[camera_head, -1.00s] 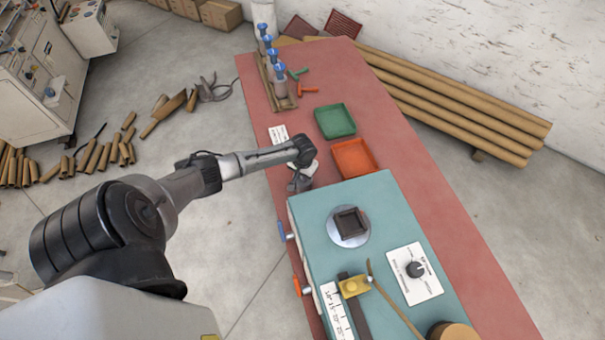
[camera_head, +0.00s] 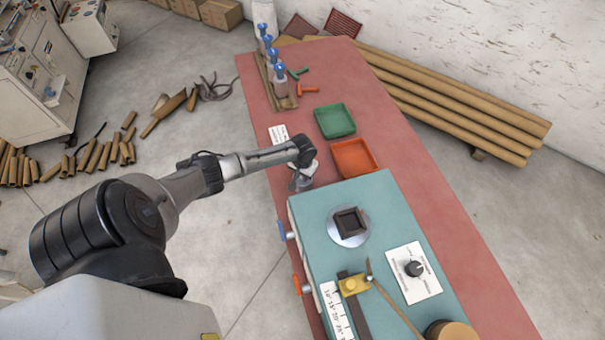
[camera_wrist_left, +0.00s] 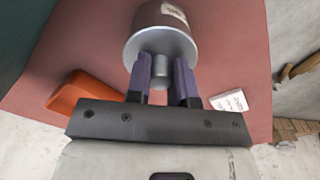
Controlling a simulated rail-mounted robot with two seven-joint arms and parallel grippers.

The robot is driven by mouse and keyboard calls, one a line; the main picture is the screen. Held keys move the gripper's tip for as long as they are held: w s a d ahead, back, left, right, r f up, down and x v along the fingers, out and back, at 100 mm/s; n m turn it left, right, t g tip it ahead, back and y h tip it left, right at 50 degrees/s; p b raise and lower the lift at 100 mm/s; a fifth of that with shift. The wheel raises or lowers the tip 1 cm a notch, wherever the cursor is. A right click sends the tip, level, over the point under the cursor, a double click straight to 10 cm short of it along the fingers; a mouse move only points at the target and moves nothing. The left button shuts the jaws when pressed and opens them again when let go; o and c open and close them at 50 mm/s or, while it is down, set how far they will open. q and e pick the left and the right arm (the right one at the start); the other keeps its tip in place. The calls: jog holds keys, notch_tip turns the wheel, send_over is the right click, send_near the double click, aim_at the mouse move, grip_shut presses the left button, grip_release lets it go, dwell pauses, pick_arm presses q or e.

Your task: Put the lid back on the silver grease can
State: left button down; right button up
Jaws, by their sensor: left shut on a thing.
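The silver grease can (camera_wrist_left: 160,14) is in the left wrist view, with a pale label on its side. It also shows in the head view as a small grey shape (camera_head: 300,184), mostly hidden under my left wrist. The round silver lid (camera_wrist_left: 160,42) lies across the can's end, lined up with it; I cannot tell whether a small gap is left between them. My left gripper (camera_wrist_left: 162,66) is shut on the lid's short knob, one finger on each side. In the head view my left gripper (camera_head: 301,172) points down at the table's left edge. My right gripper is out of view.
The red table (camera_head: 425,165) holds an orange tray (camera_head: 354,158), a green tray (camera_head: 335,121) and a row of blue-topped bottles (camera_head: 272,60). A teal machine (camera_head: 390,210) stands close in front of the can. A white card (camera_head: 279,134) lies just behind.

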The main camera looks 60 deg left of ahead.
pick_arm(q)
jog(key=shift+c, duration=2.2)
grip_release()
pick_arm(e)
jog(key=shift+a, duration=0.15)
pick_arm(q)
jog(key=shift+r, duration=0.1)
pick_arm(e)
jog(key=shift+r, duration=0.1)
pick_arm(q)
jog(key=shift+r+p, duration=0.35)
jog(key=shift+p, duration=0.1)
jog(key=shift+r+p, duration=2.1)
jog(key=shift+p, duration=0.25)
jog(key=shift+r+p, duration=0.8)
jog(key=shift+p, duration=0.15)
jog(key=shift+r, duration=0.15)
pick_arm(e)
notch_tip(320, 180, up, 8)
